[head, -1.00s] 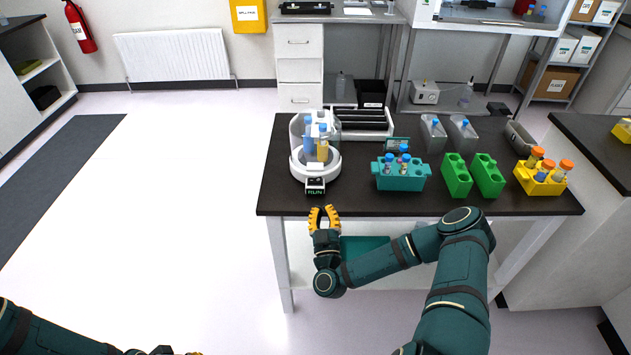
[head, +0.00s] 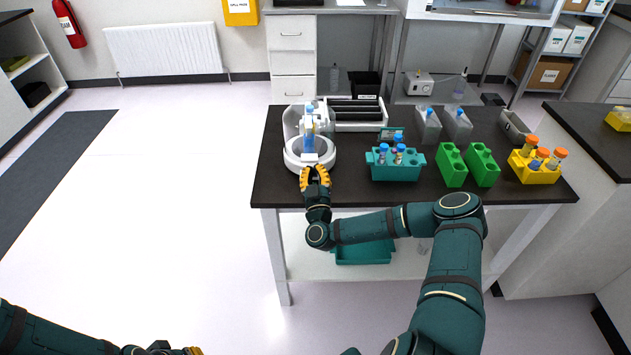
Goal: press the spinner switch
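The spinner (head: 295,164) is a white round device with a tall housing, at the left end of the dark table. Capped tubes, one blue (head: 309,143), stand in its middle. My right gripper (head: 314,172) has its yellow fingers spread, with a small gap between the tips. It is right at the spinner's front and covers the small front panel, so the switch is hidden. I cannot tell whether the fingers touch it. My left gripper (head: 194,351) shows only as a yellow edge at the bottom of the picture.
To the right stand a teal rack (head: 398,171) with tubes, two green racks (head: 452,166) and a yellow rack (head: 534,173). A white tray unit with dark slots (head: 357,115) is behind the spinner. The floor left of the table is clear.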

